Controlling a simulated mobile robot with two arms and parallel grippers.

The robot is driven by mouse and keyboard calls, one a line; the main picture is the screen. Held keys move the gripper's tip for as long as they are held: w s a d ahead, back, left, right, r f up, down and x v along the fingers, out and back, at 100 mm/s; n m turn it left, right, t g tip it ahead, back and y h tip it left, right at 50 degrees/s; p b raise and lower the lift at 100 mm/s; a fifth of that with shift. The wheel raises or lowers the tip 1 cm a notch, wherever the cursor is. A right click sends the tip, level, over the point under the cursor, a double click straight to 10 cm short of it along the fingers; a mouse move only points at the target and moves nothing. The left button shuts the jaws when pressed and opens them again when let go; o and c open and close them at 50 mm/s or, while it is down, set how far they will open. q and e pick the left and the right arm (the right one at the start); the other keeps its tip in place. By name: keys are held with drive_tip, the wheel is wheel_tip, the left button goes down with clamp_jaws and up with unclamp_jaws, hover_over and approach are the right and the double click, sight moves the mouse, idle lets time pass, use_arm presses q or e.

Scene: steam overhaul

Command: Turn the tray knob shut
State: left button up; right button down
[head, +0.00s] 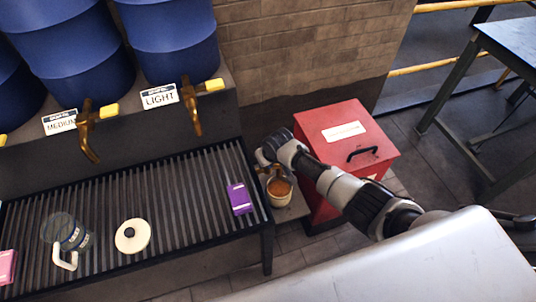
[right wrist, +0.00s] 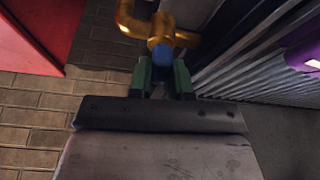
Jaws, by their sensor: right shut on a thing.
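My right gripper (head: 266,153) reaches down at the right end of the slatted drip tray. In the right wrist view the green fingers of my right gripper (right wrist: 163,72) are closed on a small blue knob (right wrist: 161,55). The knob sits on a brass pipe fitting (right wrist: 130,18); I cannot tell from its angle whether the valve is open or shut. In the head view the arm hides the knob. My left gripper is not in view.
A pale pot with orange-brown contents (head: 279,190) stands below the gripper. A red box (head: 345,128) stands close on the right. The slatted tray (head: 180,195) holds a purple packet (head: 239,198), a white lid (head: 132,236) and a glass jug (head: 62,232). Blue barrels (head: 172,40) stand behind.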

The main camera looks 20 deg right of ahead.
drive_tip(key=shift+r+m+h+p, duration=0.1)
drive_tip(key=shift+m+h+p, duration=0.25)
drive_tip(key=shift+m, duration=0.45)
drive_tip(key=c, duration=1)
unclamp_jaws()
drive_tip(key=shift+c, duration=0.2)
drive_tip(key=shift+s+r, duration=0.1)
drive_tip(key=shift+r, duration=0.3)
drive_tip(key=p+v, duration=0.1)
drive_tip(key=v, duration=0.9)
drive_tip(key=shift+p, duration=0.3)
drive_tip(key=shift+s+f, duration=0.1)
drive_tip(key=shift+f, duration=0.05)
